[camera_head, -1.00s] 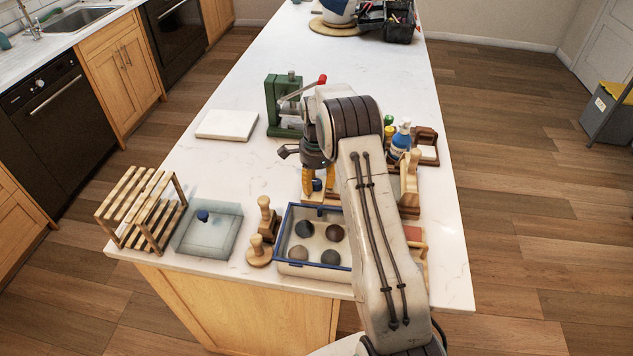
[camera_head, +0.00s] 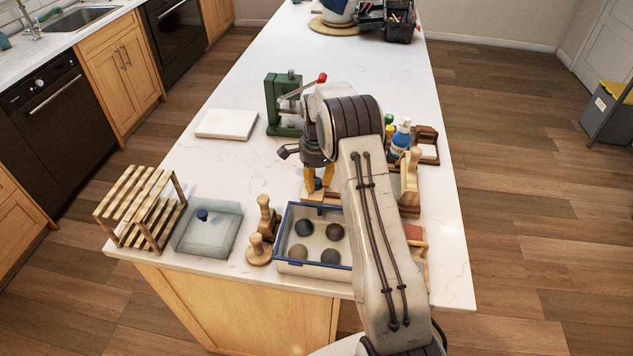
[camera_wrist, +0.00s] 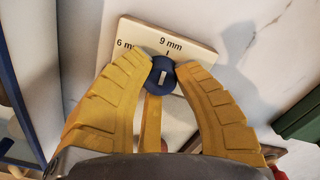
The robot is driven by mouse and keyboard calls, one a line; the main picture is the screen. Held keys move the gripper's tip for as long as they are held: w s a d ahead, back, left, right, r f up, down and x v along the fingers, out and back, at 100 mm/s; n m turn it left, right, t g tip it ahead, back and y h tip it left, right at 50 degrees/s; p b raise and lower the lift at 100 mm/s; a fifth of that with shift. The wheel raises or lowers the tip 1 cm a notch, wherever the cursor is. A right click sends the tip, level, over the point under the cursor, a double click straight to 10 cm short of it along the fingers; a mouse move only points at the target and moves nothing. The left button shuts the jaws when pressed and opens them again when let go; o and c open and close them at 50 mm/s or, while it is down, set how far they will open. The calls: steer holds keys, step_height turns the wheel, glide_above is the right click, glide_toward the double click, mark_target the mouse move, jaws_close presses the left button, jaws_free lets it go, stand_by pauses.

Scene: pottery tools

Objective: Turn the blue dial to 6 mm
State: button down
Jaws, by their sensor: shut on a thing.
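The blue dial (camera_wrist: 163,76) sits on a pale board (camera_wrist: 194,48) marked "9 mm" and a partly hidden "6 m…" to its left. A pale slot on the dial points roughly towards the 9 mm tick. My gripper (camera_wrist: 165,70) is shut on the dial, its yellow fingers touching it from both sides; a further yellow finger part shows below. In the head view, my gripper (camera_head: 318,182) is low over the counter at the dial (camera_head: 318,185), behind the blue-rimmed box; my arm hides part of this area.
The blue-rimmed box (camera_head: 283,264) with several clay balls stands just in front. Wooden stamps (camera_head: 258,252) are left of it, and a green press (camera_head: 272,100) stands behind. Bottles (camera_head: 402,138) and wooden tools are to the right.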

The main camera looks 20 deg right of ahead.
mark_target(316, 180)
steer(key=n, duration=0.1)
steer(key=n+b, duration=0.1)
steer(key=n, duration=0.1)
steer(key=n+b, duration=0.1)
steer(key=n, duration=0.1)
steer(key=shift+f, duration=0.25)
steer(key=n+b, duration=0.1)
steer(key=n, duration=0.4)
steer(key=shift+s+n, duration=0.1)
steer(key=shift+n, duration=0.2)
steer(key=c, duration=0.9)
jaws_free()
steer(key=shift+r, duration=0.15)
step_height(316, 180, up, 12)
stand_by(0.6)
